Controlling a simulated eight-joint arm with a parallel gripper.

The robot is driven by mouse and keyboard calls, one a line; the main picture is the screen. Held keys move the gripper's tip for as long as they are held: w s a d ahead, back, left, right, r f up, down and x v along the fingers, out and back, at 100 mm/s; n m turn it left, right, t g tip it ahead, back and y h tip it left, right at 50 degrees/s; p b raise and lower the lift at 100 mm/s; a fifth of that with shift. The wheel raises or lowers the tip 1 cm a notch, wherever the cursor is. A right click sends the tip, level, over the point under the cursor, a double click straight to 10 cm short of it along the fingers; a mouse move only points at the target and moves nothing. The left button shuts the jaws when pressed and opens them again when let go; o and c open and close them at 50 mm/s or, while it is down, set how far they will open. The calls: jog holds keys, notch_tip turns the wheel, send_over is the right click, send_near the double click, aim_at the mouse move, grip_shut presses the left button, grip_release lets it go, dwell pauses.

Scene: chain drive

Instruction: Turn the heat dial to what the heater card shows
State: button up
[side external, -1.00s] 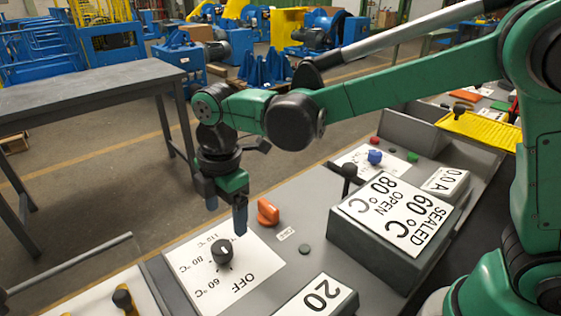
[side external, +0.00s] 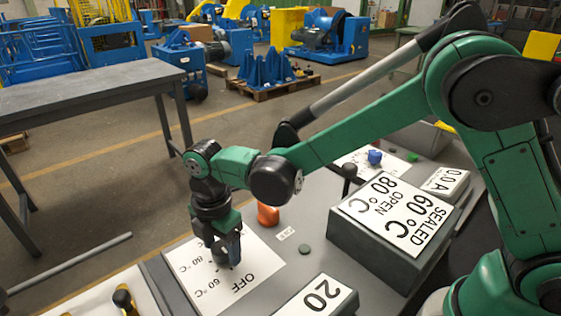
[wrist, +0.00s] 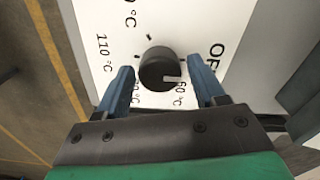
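The heat dial (wrist: 158,68) is a round black knob with a white mark, on a white plate (side external: 195,288) printed OFF, 60 °C, 80 °C and 110 °C. In the wrist view the white mark lies at the knob's lower right, near the 60 °C print. My gripper (side external: 230,262) is down at the dial and largely hides it in the side view. In the wrist view its two blue fingers (wrist: 163,90) stand open on either side of the knob, with gaps showing. The heater card (side external: 402,212) reads SEALED 60 °C and OPEN 80 °C, on a grey box.
An orange knob (side external: 268,214) stands just behind the plate. A black-topped lever (side external: 349,172) rises beside the grey box. A card reading 20 (side external: 318,299) is at the front, and a 0.0 A display (side external: 446,180) is at the right. A small dark button (side external: 305,250) lies between.

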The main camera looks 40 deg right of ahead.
grip_shut()
jog(key=shift+m, duration=0.4)
jog(key=m, duration=1)
jog(key=shift+m, duration=0.4)
jog(key=m, duration=0.6)
jog(key=shift+m, duration=0.3)
jog(key=m, duration=0.5)
jog(key=shift+m, duration=0.4)
